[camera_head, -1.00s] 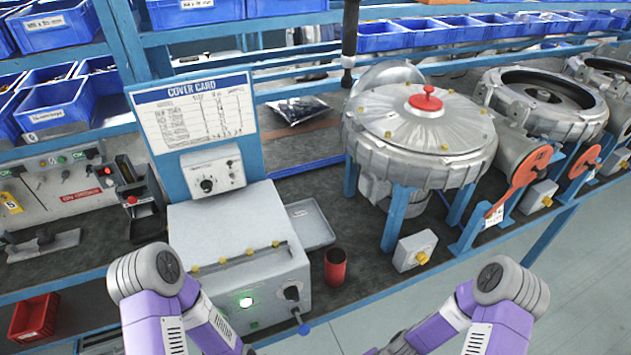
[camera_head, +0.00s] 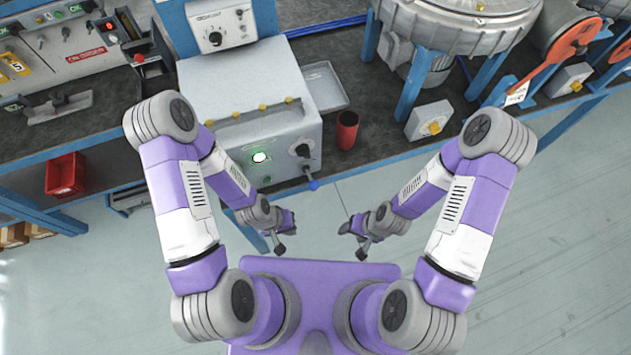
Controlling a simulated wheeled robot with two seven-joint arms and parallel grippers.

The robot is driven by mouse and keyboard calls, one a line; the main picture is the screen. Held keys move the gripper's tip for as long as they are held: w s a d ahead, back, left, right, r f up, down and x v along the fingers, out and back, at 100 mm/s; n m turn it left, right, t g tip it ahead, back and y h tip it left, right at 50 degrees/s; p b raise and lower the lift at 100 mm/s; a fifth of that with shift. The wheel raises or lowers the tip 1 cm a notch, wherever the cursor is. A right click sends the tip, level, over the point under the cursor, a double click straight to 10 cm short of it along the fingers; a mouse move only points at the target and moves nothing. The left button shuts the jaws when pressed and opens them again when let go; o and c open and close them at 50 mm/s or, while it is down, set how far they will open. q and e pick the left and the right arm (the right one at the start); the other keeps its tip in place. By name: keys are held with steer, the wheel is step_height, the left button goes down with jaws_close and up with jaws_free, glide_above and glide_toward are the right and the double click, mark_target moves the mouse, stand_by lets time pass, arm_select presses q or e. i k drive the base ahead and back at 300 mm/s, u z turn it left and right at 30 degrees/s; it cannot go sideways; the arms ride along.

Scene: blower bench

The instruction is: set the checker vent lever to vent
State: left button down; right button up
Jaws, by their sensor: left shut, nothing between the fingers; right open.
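The checker (camera_head: 255,110) is a grey box on the bench with a lit green button on its front. Its vent lever (camera_head: 308,170) hangs from a dark round pivot at the right of the front face, pointing down and slightly right, with a blue tip. The lever's marking is too small to read. My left gripper (camera_head: 284,236) is shut and empty, below and a little left of the lever, apart from it. My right gripper (camera_head: 353,240) is open and empty, below and right of the lever, also apart from it.
A red cup (camera_head: 347,130) stands on the bench right of the checker, near a grey tray (camera_head: 324,88). A round blower housing (camera_head: 455,28) and a small box with a yellow knob (camera_head: 430,120) are farther right. Open floor lies before the bench.

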mark_target(313, 185)
steer(key=u, duration=2.15)
steer(key=k, duration=0.55)
steer(key=z, duration=1.45)
steer(key=i, duration=0.15)
steer(key=u, duration=0.05)
